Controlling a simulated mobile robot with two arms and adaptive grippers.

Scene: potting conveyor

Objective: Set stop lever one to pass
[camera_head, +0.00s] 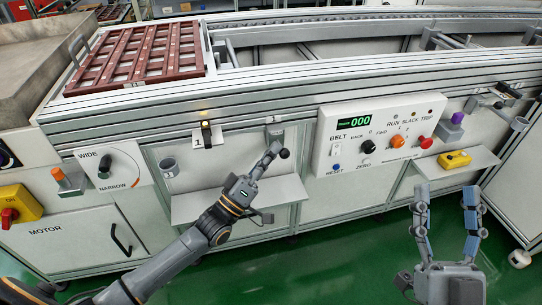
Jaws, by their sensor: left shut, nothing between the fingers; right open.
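A stop lever (284,154) with a black ball knob shows below a small grey plate marked 1 (274,119) on the conveyor's front rail. My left gripper (272,155) is shut and empty, with its fingertips right beside the knob. I cannot tell whether they touch it. The gripper hides part of the lever, so its setting is not clear. To the left, a black fitting (206,132) stands by another label 1 (197,143), under a lit amber lamp (204,115). My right gripper (447,203) is open and empty, low at the right, away from the levers.
A control box (375,136) with a display reading 000, knobs and buttons sits right of the lever. A shelf (240,199) lies below my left gripper. A yellow pendant (455,160) rests on the right shelf. A brown slatted tray (140,52) lies on the conveyor.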

